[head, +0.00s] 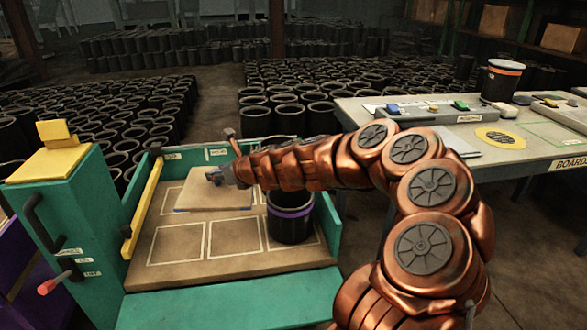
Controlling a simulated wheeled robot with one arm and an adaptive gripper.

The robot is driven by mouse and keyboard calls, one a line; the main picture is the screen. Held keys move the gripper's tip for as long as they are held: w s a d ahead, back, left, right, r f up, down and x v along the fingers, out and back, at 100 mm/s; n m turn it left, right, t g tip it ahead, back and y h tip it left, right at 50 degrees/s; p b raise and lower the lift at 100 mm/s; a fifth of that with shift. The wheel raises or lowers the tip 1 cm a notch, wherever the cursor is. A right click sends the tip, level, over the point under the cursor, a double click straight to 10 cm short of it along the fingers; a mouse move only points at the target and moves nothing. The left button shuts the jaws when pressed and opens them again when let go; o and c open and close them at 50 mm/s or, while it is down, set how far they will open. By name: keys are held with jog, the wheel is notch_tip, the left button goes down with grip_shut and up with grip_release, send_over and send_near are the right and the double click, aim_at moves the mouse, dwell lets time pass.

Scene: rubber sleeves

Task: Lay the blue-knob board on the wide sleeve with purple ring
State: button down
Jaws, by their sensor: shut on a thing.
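The wide black sleeve with the purple ring (290,222) stands upright at the right side of the tan tray floor. My gripper (214,178) is to the left of and behind it, shut on the knob of a flat tan board (200,198). The board shows a thin blue edge at its front. The knob is mostly hidden by the fingers, with a little blue showing. The board is beside the sleeve, over the back part of the tray; I cannot tell whether it touches the floor beneath. My copper arm covers part of the view behind the sleeve.
The teal tray (230,306) has outlined rectangles on its floor and a yellow rail (143,210) at left. A grey table (455,125) at right holds several boards with knobs and an orange-ringed sleeve (502,80). Many black sleeves (140,110) stand behind. The tray's front floor is clear.

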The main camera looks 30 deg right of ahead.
jog(key=shift+n+y, duration=0.3)
jog(key=d, duration=0.1)
jog(key=w+d+r, duration=0.1)
jog(key=d, duration=0.1)
jog(key=w+d, duration=0.1)
jog(key=d, duration=0.1)
jog(key=shift+r, duration=0.2)
jog(key=s+d+f+n+y, duration=0.1)
jog(key=s+d+f, duration=0.1)
jog(key=d, duration=0.7)
jog(key=s+d+f, duration=0.2)
jog(key=d, duration=0.7)
notch_tip(320, 180, down, 7)
jog(key=b, duration=0.8)
jog(key=shift+w+r+g, duration=0.15)
jog(key=shift+r+g, duration=0.05)
jog(key=shift+g, duration=0.1)
jog(key=shift+f, duration=0.4)
jog(key=c, duration=0.7)
grip_release()
jog(key=shift+o, duration=0.2)
